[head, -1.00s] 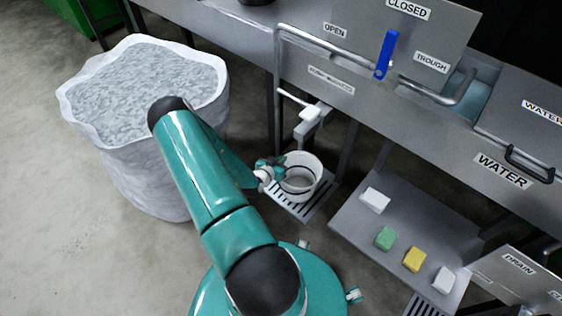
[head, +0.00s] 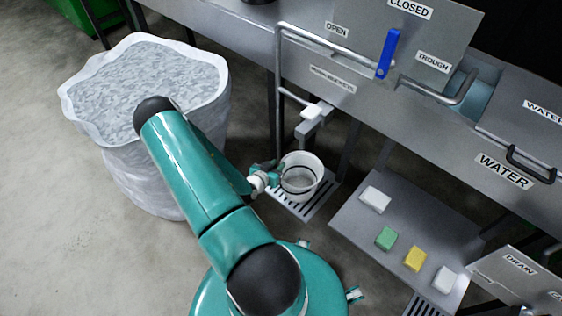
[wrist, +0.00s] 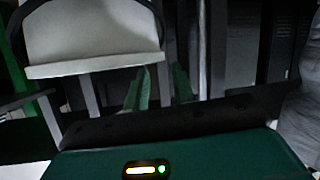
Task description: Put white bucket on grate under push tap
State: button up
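The white bucket (head: 297,181) stands upright on the slotted grate (head: 322,202) below the white push tap (head: 312,111). A dark band or handle runs around its inside. My gripper (head: 274,174) is just left of the bucket, close to its side. The wrist view shows the bucket (wrist: 95,32) at the upper left with a dark handle arc. Two green fingers of my gripper (wrist: 162,88) stand apart there with nothing visible between them. Whether a finger still touches the bucket is hard to tell.
A large white sack (head: 150,165) of grey material stands at the left. A metal trough unit with a pipe rail (head: 277,85) rises behind the grate. A shelf (head: 400,215) with several coloured blocks lies to the right. Bare floor shows at the lower left.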

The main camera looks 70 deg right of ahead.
jog(key=v, duration=0.7)
jog(key=shift+a, duration=0.25)
jog(key=shift+w+r, duration=0.1)
jog(key=shift+w, duration=0.05)
